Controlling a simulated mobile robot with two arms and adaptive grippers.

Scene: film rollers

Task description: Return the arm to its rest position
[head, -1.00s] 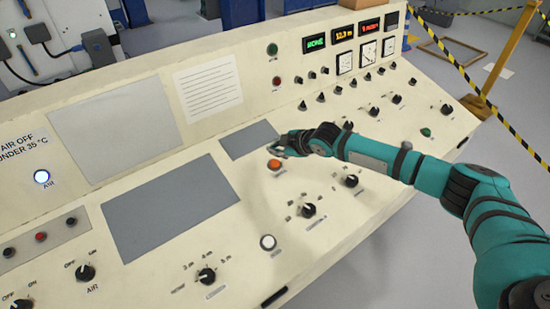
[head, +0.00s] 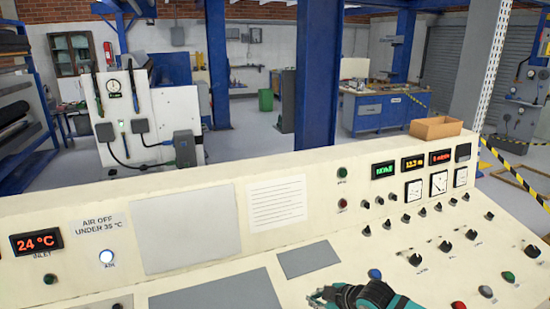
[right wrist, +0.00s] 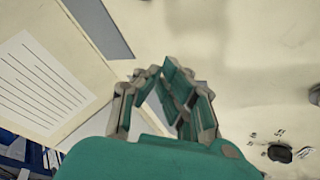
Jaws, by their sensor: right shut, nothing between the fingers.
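My right gripper (head: 318,297) shows at the bottom of the head view, over the cream control console (head: 130,213), below a small grey panel (head: 308,259). Its teal arm is cut off by the bottom edge. In the right wrist view the gripper's fingers (right wrist: 163,72) are drawn together with nothing held, above the cream surface. I cannot tell the exact gap between the fingertips and the console. My left gripper is in neither view.
The console carries knobs, gauges (head: 438,183), lit displays (head: 412,163) and a blue-lit button (head: 374,274) near my arm. A printed sheet (head: 277,203) lies on its sloping back.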

